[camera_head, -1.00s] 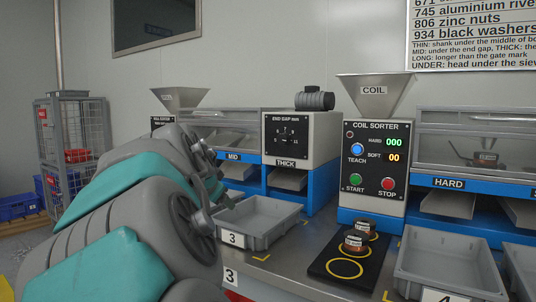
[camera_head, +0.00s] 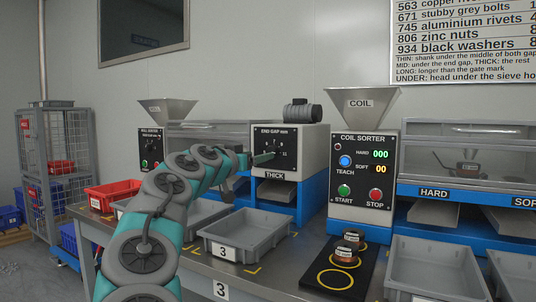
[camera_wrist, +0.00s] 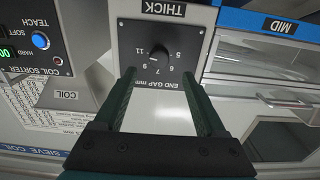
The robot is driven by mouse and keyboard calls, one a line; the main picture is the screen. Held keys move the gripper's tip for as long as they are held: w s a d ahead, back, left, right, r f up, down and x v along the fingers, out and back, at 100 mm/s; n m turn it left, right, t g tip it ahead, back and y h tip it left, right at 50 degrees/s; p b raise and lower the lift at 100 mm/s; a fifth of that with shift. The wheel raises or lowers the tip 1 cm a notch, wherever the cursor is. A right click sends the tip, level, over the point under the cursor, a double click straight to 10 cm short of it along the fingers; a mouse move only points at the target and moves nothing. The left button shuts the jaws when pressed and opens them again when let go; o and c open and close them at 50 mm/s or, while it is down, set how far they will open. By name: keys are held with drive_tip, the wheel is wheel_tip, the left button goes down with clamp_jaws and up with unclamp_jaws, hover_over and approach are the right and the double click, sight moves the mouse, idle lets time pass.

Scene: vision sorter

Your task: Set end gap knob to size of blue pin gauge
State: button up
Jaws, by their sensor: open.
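The end gap panel (camera_head: 286,133) is a black plate on a white housing above the THICK label. In the wrist view it appears upside down, with its round black knob (camera_wrist: 160,53) inside a scale of numbers from 5 to 11. I cannot read the knob's setting surely. My gripper (camera_wrist: 158,76) is open and empty, its two dark green fingers pointing at the panel, with the knob between and just beyond their tips. In the head view my gripper (camera_head: 262,158) is close in front of the panel's lower left. No blue pin gauge is seen.
The coil sorter (camera_head: 361,180) stands right of the housing, with two coils (camera_head: 347,248) on a black pad before it. A grey tray (camera_head: 245,234) marked 3 sits on the table below. A red bin (camera_head: 113,193) is at the left. A sign hangs top right.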

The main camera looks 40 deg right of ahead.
sight(272, 151)
drive_tip(key=x, duration=0.7)
drive_tip(key=shift+s, duration=0.1)
clamp_jaws()
idle(0.6)
